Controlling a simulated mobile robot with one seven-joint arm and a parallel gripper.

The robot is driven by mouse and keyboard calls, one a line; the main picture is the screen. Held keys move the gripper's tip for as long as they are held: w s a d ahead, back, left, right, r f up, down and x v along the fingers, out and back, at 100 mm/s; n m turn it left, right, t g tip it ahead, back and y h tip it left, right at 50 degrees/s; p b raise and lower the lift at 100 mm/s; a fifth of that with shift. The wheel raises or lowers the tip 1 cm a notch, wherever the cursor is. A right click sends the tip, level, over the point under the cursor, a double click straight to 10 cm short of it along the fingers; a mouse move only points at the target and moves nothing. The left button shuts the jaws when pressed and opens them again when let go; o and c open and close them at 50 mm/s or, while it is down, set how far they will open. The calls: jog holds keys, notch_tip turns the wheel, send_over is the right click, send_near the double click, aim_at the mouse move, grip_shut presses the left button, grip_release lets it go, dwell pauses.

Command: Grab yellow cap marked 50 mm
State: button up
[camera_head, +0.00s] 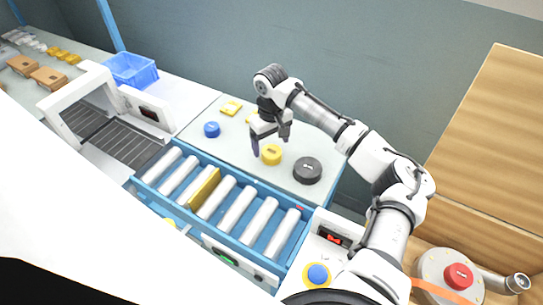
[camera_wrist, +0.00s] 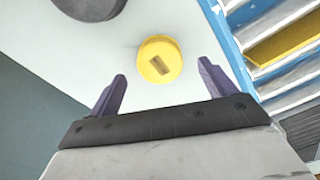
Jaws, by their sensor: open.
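A round yellow cap (camera_head: 271,154) stands on the pale bench top, between a blue cap and a larger dark cap. In the wrist view the yellow cap (camera_wrist: 160,60) has a dark label on its top, too small to read. My gripper (camera_head: 268,146) is over the bench, close beside the yellow cap. In the wrist view my gripper (camera_wrist: 160,82) is open, its two purple fingers apart, with the yellow cap ahead of the gap between them. Nothing is between the fingers.
A dark cap (camera_head: 307,170) lies right of the yellow cap, a blue cap (camera_head: 212,129) to the left. A flat yellow piece (camera_head: 231,108) lies farther back; another is partly hidden by my arm. A blue-framed roller conveyor (camera_head: 238,213) borders the bench in front.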

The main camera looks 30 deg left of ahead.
aim_at(272, 151)
notch_tip(272, 151, down, 4)
jog(key=b, duration=0.2)
jog(key=shift+d+r+b, duration=0.1)
jog(key=shift+r+b, duration=0.05)
jog(key=shift+b, duration=0.2)
jog(key=shift+r, duration=0.1)
jog(key=c, duration=1)
